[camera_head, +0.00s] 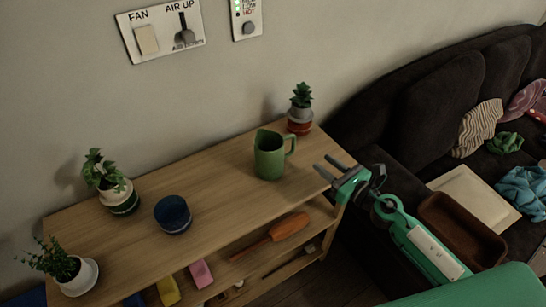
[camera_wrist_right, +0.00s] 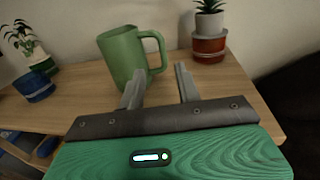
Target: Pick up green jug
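The green jug (camera_head: 268,158) stands upright on the wooden shelf top, with its handle to the right. It also shows in the right wrist view (camera_wrist_right: 122,57), just beyond the fingers. My right gripper (camera_head: 330,168) is at the right end of the shelf, to the right of the jug and apart from it in the head view. In the right wrist view its two fingers (camera_wrist_right: 158,85) are spread with nothing between them, and the left finger overlaps the jug's lower edge in the picture. My left gripper is in neither view.
The wooden shelf (camera_head: 225,200) also bears a blue cup (camera_head: 173,214), a red-banded potted plant (camera_head: 300,112) and two more plants at the left. An orange-handled tool (camera_head: 288,227) lies on the lower level. A dark sofa (camera_head: 435,100) stands at the right.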

